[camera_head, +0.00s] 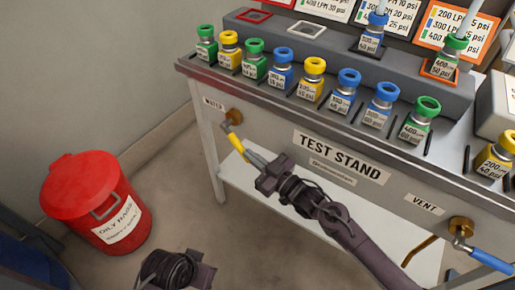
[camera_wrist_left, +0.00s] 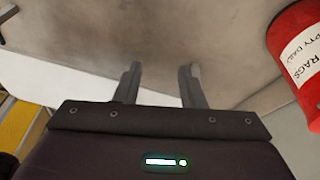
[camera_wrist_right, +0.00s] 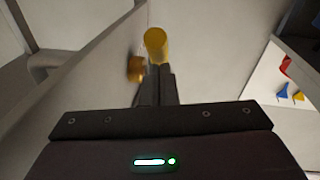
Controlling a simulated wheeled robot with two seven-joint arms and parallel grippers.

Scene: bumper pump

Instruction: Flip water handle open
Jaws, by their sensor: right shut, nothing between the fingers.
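The water handle (camera_head: 236,143) is a yellow lever on a brass valve (camera_head: 233,116) under the WATER label at the left of the stand's front panel. It points down and slightly right. My right gripper (camera_head: 250,154) is shut and empty, its fingertips at the lever's lower end. In the right wrist view the yellow lever end (camera_wrist_right: 156,42) shows just beyond the closed fingers, with the brass valve (camera_wrist_right: 136,69) to the left; I cannot tell whether they touch. My left gripper (camera_wrist_left: 160,72) is open and empty over the floor; only part of that arm shows in the head view.
The test stand (camera_head: 290,150) carries several bottles with coloured caps along its top. A vent valve with a blue handle (camera_head: 490,261) is at the lower right. A red oily-rags bin (camera_head: 85,190) stands on the floor at left, with free floor between.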

